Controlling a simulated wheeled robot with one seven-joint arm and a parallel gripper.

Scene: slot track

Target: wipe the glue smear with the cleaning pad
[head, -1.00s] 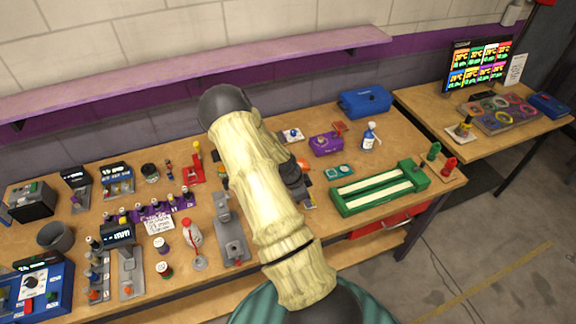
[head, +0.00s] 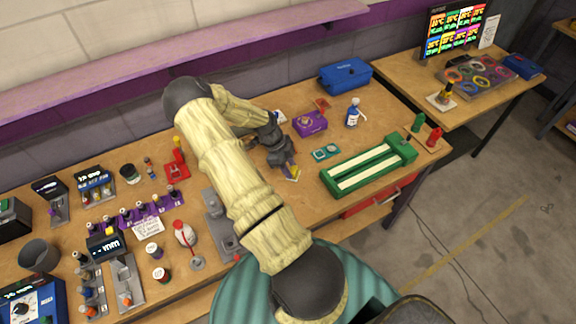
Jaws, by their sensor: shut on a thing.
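My gripper (head: 290,171) is at the middle of the workbench, pointing down close to the table top. It is shut on a small yellow and purple thing (head: 293,175), which looks like the cleaning pad. The pad's lower edge is at or just above the wood; I cannot tell whether it touches. I cannot pick out the glue smear; my arm and gripper cover part of the bench.
The green slot track (head: 368,166) lies right of my gripper. A teal-and-white item (head: 326,152), purple box (head: 310,123), spray bottle (head: 354,112) and blue case (head: 344,76) stand beyond. A grey stand (head: 220,225) is left of my arm. Bare wood lies around the gripper.

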